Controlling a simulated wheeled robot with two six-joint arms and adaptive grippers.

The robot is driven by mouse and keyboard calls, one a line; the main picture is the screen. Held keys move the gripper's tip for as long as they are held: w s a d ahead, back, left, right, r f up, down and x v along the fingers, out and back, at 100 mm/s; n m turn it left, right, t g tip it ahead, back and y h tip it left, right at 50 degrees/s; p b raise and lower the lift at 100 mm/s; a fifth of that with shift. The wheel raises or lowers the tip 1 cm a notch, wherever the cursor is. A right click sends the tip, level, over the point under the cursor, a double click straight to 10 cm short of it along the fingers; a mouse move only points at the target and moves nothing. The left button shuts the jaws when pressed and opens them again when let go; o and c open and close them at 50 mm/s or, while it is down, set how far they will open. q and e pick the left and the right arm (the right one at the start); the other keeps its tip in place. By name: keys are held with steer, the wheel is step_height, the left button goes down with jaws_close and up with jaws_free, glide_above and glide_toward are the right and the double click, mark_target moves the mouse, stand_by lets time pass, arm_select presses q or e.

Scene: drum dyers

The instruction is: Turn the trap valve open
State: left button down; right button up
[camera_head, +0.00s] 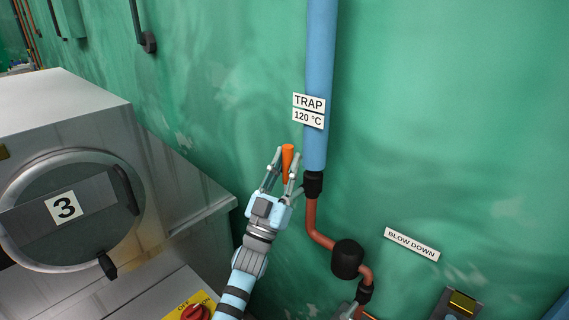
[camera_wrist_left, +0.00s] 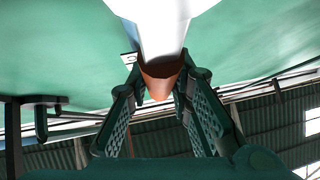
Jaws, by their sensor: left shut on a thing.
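The trap valve's orange handle (camera_head: 288,157) stands roughly upright in the head view, just left of the blue pipe (camera_head: 318,60) that carries the TRAP 120 °C labels (camera_head: 309,110). My left gripper (camera_head: 281,168) has its fingers on either side of the handle and is shut on it. In the left wrist view the orange handle (camera_wrist_left: 160,78) sits between the two fingers of my left gripper (camera_wrist_left: 160,90). A pale shape covers the top middle of that view. The valve body behind the gripper is mostly hidden. My right gripper is not in view.
A brown pipe (camera_head: 312,217) with a black round fitting (camera_head: 347,259) runs below the blue pipe. A BLOW DOWN label (camera_head: 411,244) is on the green wall. A grey drum machine (camera_head: 150,200) marked 3 stands at left, with a red switch (camera_head: 196,313) below.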

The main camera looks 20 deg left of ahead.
arm_select(q)
steer(key=c, duration=1.4)
jaws_free()
steer(key=shift+r, duration=0.2)
steer(key=shift+c, duration=0.2)
steer(key=shift+w+a+f, duration=0.1)
steer(key=shift+w+f, duration=0.05)
steer(key=shift+w, duration=0.05)
steer(key=v, duration=1.2)
